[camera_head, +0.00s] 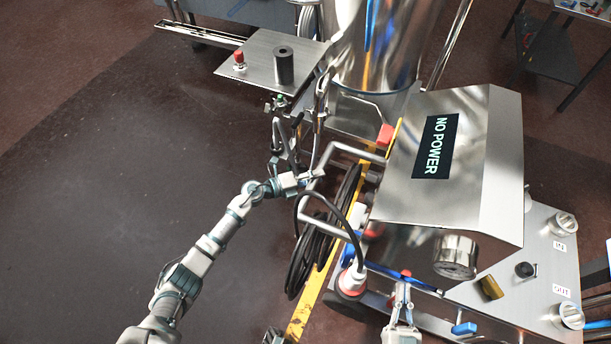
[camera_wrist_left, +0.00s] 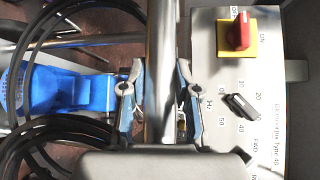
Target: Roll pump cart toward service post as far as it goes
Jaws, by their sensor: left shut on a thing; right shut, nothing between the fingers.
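The pump cart has a steel housing (camera_head: 440,200) with a dark "NO POWER" display (camera_head: 435,146), a pipe handle (camera_head: 326,214) on its left side and a hanging coil of black hose. My left gripper (camera_head: 314,178) is shut on this handle; in the left wrist view its fingers (camera_wrist_left: 160,100) close around the upright steel bar (camera_wrist_left: 163,45). My right gripper (camera_head: 402,292) is shut and empty at the cart's front edge, by the blue bar; whether it touches is unclear. I cannot tell for certain which thing is the service post.
A steel tank (camera_head: 375,45) stands behind the cart. A steel plate (camera_head: 262,60) with a red button and black cylinder is at the upper left. A red-and-grey plug (camera_head: 352,280) hangs on a black cable. A yellow floor line (camera_head: 312,296) passes under the hose. Floor at left is clear.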

